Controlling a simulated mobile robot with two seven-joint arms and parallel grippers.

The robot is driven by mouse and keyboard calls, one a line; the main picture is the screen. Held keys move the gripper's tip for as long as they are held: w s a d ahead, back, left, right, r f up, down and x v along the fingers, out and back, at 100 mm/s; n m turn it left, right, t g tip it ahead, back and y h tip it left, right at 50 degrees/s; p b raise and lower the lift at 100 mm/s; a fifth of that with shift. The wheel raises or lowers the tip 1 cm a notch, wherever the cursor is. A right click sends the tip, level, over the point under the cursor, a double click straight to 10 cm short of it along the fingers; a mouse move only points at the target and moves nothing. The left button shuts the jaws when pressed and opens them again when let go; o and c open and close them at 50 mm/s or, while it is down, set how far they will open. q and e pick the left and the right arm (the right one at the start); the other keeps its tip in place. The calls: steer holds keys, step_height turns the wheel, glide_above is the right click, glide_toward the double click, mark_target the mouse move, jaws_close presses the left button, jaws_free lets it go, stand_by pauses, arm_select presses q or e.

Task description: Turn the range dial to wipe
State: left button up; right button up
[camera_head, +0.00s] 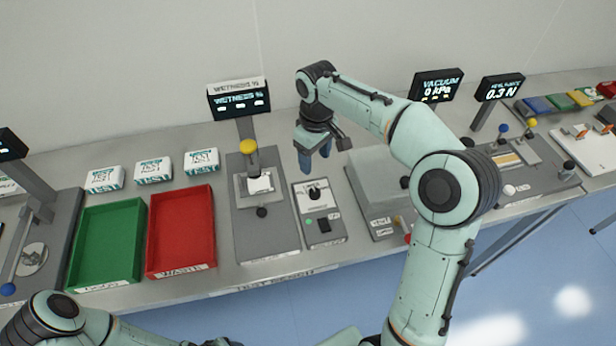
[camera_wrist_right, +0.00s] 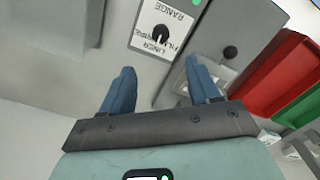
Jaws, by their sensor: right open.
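The range dial (camera_head: 314,194) is a small black knob on a white label plate, on the narrow grey panel at the bench's middle. In the right wrist view the dial (camera_wrist_right: 160,33) sits beyond the fingertips, with the word RANGE on its plate; the other lettering and the exact setting are too small to read surely. My right gripper (camera_head: 314,160) hangs fingers down, above and just behind the dial, apart from it. In the right wrist view its blue fingers (camera_wrist_right: 161,70) are spread with nothing between them. My left arm shows at the lower left; its gripper is out of view.
A tester with a yellow-topped knob (camera_head: 248,147) and the wetness display (camera_head: 238,99) stand left of the panel. Red (camera_head: 155,240) and green (camera_head: 80,255) trays lie farther left. A grey block (camera_head: 375,180) is close on the right. A black switch (camera_head: 324,226) is in front of the dial.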

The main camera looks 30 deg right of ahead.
mark_target(315, 192)
steer(key=f, duration=1.3)
steer(key=shift+s, duration=0.3)
steer(key=shift+r, duration=0.1)
steer(key=c, duration=1)
